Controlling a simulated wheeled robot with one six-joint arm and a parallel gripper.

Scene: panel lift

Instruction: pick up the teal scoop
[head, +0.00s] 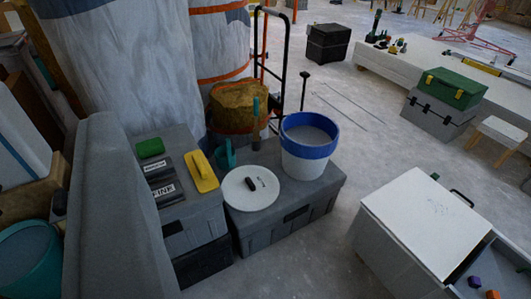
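A teal object that looks like the scoop (225,155) stands on the grey toolbox top in the middle left of the head view. It is behind a white round plate (238,197) and to the right of a yellow float-like tool (202,172). It is small in the picture, and its lower part is partly hidden by the plate. My gripper is not visible in this view.
A white bucket with a blue band (308,160) stands right of the plate. A green block (150,147) lies left. A large grey upright shape (115,215) fills the near left, beside a teal tub (28,262). Floor between the toolbox and white-topped cabinet (425,222) is clear.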

